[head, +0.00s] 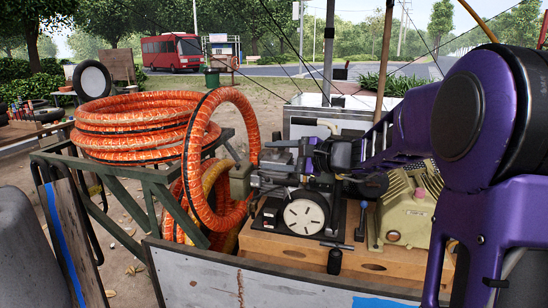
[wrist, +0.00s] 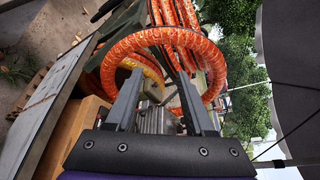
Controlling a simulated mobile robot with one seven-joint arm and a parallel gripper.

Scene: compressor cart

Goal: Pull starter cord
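The compressor's engine (head: 290,190) sits on the cart, with a white slotted round cover (head: 304,215) facing me. A short black grip (head: 334,260) stands in front of the wooden board. I cannot tell whether it is the starter cord's handle, and no cord shows clearly. My gripper (head: 276,152) is at the top of the engine, pointing left, partly merged with dark engine parts. In the wrist view my gripper (wrist: 160,76) has its two grey fingers wide apart. Grey metal engine parts (wrist: 155,120) show beyond and between them, with nothing visibly held.
Orange hose coils (head: 140,125) lie on a green metal frame (head: 170,190) at left, and one hose loop (head: 190,160) stands near my gripper. A beige finned compressor block (head: 405,215) is right of the engine. A grey cart wall (head: 220,280) runs in front.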

